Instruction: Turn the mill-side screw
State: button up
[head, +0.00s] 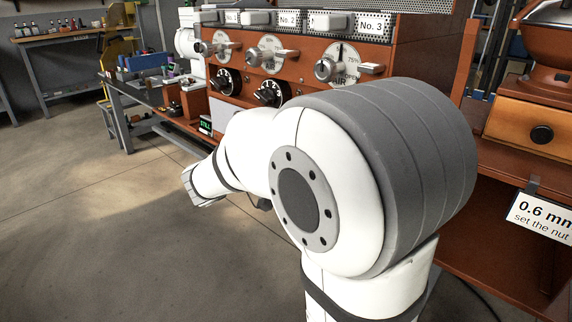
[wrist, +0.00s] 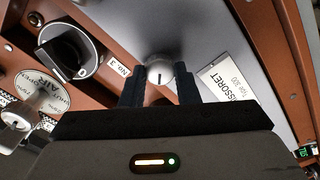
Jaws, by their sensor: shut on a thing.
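A round pale metal screw head (wrist: 160,68) with a dark slot sits on a grey panel in the wrist view, beside a small "No. 3" tag. The two dark fingers of my gripper (wrist: 160,85) stand on either side of it and are shut on it. The slot runs roughly up and down in the wrist picture. The fingertips' contact is partly hard to see. In the head view my white and grey arm hides the gripper and this screw.
A black knob (wrist: 65,50) and a metal handle over a dial (wrist: 17,120) lie left of the gripper. A white label (wrist: 232,78) is right of it. The head view shows the orange-brown roaster panel (head: 300,55), the mill's drawer (head: 540,134) and a "0.6 mm" sign (head: 545,215).

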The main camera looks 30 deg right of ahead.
jog(key=shift+s+f+m+b, duration=0.1)
jog(key=shift+m+b, duration=0.25)
jog(key=shift+m, duration=3.85)
jog(key=o, duration=1)
jog(key=shift+c, duration=0.2)
jog(key=p+v, duration=0.2)
jog(key=v, duration=0.5)
jog(key=shift+a, duration=0.35)
